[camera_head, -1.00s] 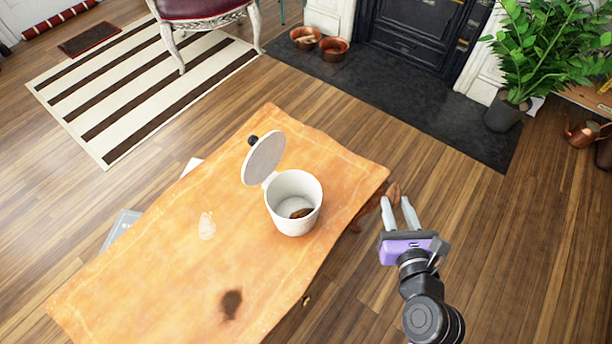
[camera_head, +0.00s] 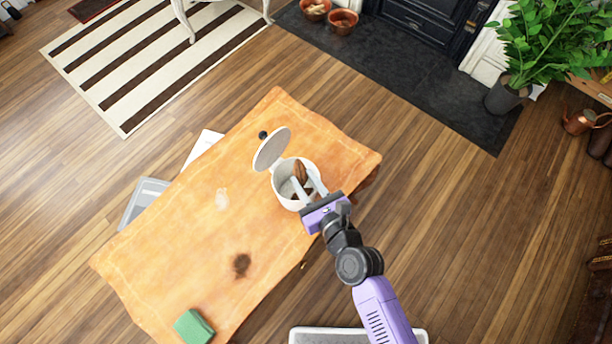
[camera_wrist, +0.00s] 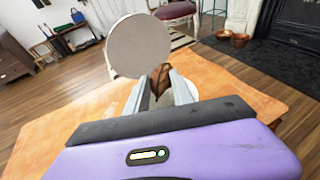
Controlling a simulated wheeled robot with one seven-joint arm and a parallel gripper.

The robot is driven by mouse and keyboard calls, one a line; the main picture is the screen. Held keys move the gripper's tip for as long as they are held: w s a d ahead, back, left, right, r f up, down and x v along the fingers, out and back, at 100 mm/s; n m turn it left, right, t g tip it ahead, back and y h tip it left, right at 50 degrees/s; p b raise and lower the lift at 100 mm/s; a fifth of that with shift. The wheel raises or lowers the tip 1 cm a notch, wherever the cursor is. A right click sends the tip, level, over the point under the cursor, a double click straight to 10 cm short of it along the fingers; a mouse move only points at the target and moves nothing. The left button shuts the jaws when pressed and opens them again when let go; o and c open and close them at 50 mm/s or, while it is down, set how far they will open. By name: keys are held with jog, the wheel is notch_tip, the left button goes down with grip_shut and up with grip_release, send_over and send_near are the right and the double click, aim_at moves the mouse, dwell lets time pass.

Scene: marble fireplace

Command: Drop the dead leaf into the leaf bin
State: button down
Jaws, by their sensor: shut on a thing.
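The leaf bin (camera_head: 283,193) is a white round pot with its lid (camera_head: 271,149) tipped up and open on the far left side. It stands on the orange-brown wooden table (camera_head: 190,235). My gripper (camera_head: 309,182) is over the bin's opening, shut on a brown dead leaf (camera_head: 300,172). In the wrist view the leaf (camera_wrist: 161,78) sits between the fingertips, in front of the open lid (camera_wrist: 139,46). The gripper hides much of the bin's mouth, and I cannot tell how deep the leaf is.
A green block (camera_head: 194,327) lies at the table's near edge. A dark stain (camera_head: 242,264) marks the tabletop. A potted plant (camera_head: 507,95) and terracotta bowls (camera_head: 343,21) stand by the fireplace.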

jog(key=shift+f+b, duration=2.8)
jog(key=shift+f, duration=0.1)
jog(key=c, duration=1)
grip_release()
jog(key=shift+c, duration=0.2)
jog(key=shift+s, duration=0.1)
jog(key=v, duration=0.7)
jog(key=shift+s+d+r, duration=0.15)
jog(key=shift+s+d, duration=0.05)
jog(key=shift+s, duration=0.1)
